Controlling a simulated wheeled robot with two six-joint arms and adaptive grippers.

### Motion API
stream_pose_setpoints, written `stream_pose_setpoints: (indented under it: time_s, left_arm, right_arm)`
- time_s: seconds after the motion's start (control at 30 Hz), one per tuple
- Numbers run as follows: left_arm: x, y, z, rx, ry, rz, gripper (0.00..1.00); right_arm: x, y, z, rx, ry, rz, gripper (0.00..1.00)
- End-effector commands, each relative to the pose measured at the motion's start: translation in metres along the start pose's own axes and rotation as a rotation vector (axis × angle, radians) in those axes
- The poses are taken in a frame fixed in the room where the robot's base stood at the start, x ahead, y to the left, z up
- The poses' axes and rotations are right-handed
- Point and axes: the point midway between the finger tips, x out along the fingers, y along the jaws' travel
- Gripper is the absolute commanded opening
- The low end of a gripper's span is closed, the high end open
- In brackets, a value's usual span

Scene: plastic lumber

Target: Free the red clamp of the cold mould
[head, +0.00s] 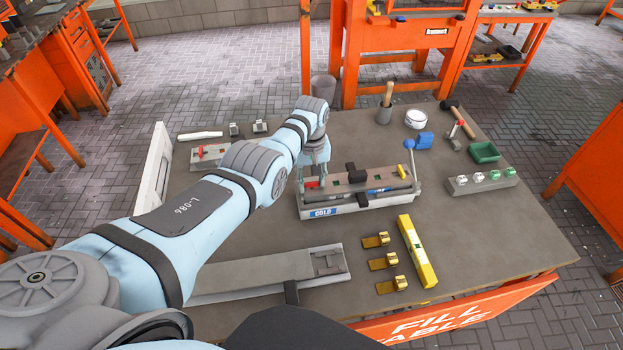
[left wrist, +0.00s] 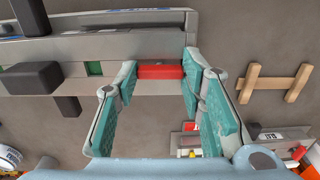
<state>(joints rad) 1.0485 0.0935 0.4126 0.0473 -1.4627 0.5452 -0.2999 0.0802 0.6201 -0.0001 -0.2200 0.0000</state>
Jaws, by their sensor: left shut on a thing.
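The cold mould (head: 345,206) is a long grey mould with a blue COLD label, lying in the middle of the table. The red clamp (head: 312,184) is at its left end; in the left wrist view the red clamp (left wrist: 160,70) sits between my fingertips at the mould's edge. My left gripper (head: 316,178), also in the left wrist view (left wrist: 160,78), is shut on the red clamp. A black clamp (head: 356,174) is further along the mould. My right gripper is not in view.
A blue-knobbed lever (head: 410,160) stands at the mould's right end. A yellow level (head: 417,250) and several brass clips (head: 383,260) lie in front. A grey block with green-topped parts (head: 481,183) is to the right. The table's right front is clear.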

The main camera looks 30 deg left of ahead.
Motion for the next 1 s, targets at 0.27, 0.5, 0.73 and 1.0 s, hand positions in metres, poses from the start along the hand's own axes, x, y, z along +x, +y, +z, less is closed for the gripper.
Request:
stream_pose_setpoints:
  time_s: [0.27, 0.5, 0.73, 1.0]
  left_arm:
    - [0.0, 0.0, 0.0, 0.001, 0.0, -0.001, 0.57]
    - [-0.001, 0.0, 0.0, 0.001, 0.0, 0.0, 0.57]
    - [-0.035, 0.0, -0.001, 0.001, 0.005, 0.002, 0.57]
    - [-0.106, 0.0, -0.001, 0.001, 0.002, 0.001, 0.57]
  right_arm:
    - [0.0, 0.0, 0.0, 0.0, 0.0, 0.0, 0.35]
    - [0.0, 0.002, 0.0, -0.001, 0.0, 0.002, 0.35]
    - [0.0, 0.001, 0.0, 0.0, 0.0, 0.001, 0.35]
    - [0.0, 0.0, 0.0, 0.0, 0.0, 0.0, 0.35]
